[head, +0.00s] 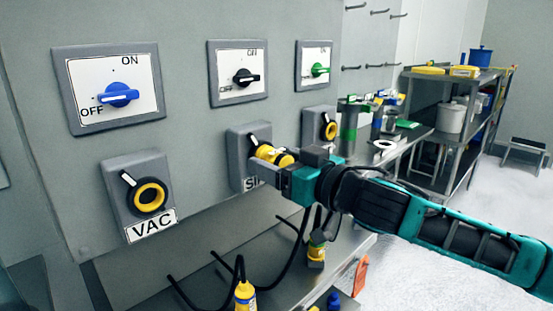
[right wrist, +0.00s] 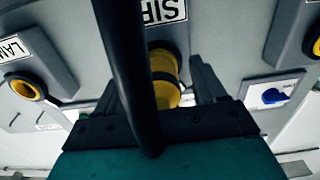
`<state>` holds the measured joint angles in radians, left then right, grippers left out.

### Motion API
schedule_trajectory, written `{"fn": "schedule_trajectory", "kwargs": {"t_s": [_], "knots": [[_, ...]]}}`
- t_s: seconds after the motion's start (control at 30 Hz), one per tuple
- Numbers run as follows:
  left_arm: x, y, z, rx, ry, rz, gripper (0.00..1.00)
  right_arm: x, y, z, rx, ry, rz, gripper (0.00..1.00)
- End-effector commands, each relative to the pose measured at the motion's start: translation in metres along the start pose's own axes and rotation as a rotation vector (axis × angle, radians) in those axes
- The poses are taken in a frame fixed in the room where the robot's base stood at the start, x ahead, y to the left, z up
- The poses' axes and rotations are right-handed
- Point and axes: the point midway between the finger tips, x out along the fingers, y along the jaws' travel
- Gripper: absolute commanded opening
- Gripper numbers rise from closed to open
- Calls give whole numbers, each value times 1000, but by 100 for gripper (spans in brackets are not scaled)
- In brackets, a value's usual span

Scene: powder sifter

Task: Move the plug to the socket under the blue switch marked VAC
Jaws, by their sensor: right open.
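The yellow plug (head: 272,154) sits at the middle socket (head: 240,172), whose label is partly hidden and starts with "SI". My right gripper (head: 278,168) is at the plug with open fingers. In the right wrist view the plug (right wrist: 164,82) lies between the fingers of my right gripper (right wrist: 160,92); whether they touch it I cannot tell. The VAC socket (head: 148,197), a grey box with a yellow ring and an upright lid, is empty at the left. The blue switch (head: 118,95) above it points toward OFF. My left gripper is not in view.
A black switch (head: 245,77) and a green switch (head: 319,69) are on the panel. Another socket (head: 328,126) is to the right. Black cables and a yellow connector (head: 245,293) are below. A thick black cable (right wrist: 125,60) crosses the wrist view. The panel front before VAC is clear.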

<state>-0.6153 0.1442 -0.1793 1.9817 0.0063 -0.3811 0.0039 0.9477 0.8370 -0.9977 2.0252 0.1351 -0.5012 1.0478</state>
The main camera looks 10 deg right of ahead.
Motion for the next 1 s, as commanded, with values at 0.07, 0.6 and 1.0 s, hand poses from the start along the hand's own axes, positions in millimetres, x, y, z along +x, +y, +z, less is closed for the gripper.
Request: {"fn": "schedule_trajectory", "kwargs": {"t_s": [0.07, 0.6, 1.0], "knots": [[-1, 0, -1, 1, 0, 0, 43, 0, 0, 0, 2, 0, 0, 70], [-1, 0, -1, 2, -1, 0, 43, 0, 0, 0, 0, 0, 1, 37], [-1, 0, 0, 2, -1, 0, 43, 0, 0, 0, 0, 0, 0, 0]]}}
